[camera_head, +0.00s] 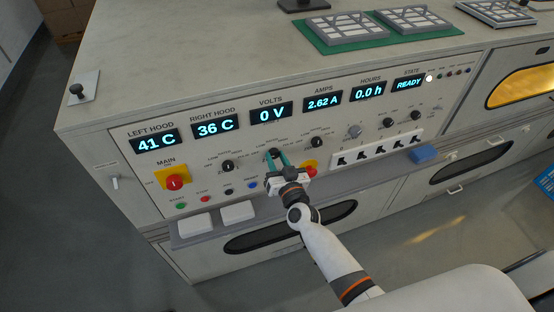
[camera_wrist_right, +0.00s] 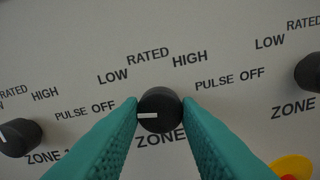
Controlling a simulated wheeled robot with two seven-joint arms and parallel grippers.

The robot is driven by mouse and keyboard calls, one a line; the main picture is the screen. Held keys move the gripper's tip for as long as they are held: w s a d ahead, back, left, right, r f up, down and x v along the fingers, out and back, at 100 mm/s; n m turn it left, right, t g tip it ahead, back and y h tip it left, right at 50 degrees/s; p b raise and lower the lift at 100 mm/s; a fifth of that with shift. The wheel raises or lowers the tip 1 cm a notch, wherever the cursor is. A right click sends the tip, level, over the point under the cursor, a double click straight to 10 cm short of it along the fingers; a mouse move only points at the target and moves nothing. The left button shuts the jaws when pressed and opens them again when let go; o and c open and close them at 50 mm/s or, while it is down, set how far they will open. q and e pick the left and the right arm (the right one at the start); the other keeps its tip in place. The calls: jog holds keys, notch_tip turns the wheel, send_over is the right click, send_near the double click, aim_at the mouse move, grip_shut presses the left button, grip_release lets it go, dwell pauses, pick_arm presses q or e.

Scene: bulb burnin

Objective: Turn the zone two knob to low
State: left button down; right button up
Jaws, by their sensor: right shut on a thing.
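The zone two knob (camera_wrist_right: 160,108) is black and round, with a white pointer line that points left, toward the OFF label. LOW is printed at its upper left, RATED above it and HIGH at its upper right. My right gripper (camera_wrist_right: 162,110) has its two teal fingers on either side of the knob and is shut on it. In the head view my right gripper (camera_head: 278,157) reaches the panel from below and largely hides the knob. The ZONE label below the knob is partly hidden by the fingers. My left gripper is not in view.
A neighbouring knob stands at the left (camera_wrist_right: 20,137) and another at the right (camera_wrist_right: 308,73). A red and yellow button (camera_head: 309,169) sits close to the right of my gripper. A red main switch (camera_head: 175,182) is at the panel's left. A ledge juts out below the panel.

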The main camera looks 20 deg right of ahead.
jog(key=shift+m, duration=0.3)
jog(key=m, duration=0.3)
jog(key=shift+b, duration=0.35)
jog(key=shift+m+b, duration=0.3)
jog(key=shift+m, duration=1.7)
jog(key=o, duration=1)
jog(key=shift+s, duration=0.1)
jog(key=s, duration=0.4)
jog(key=s+b, duration=0.1)
jog(key=s, duration=0.7)
jog(key=shift+d+b, duration=0.25)
jog(key=shift+b, duration=0.15)
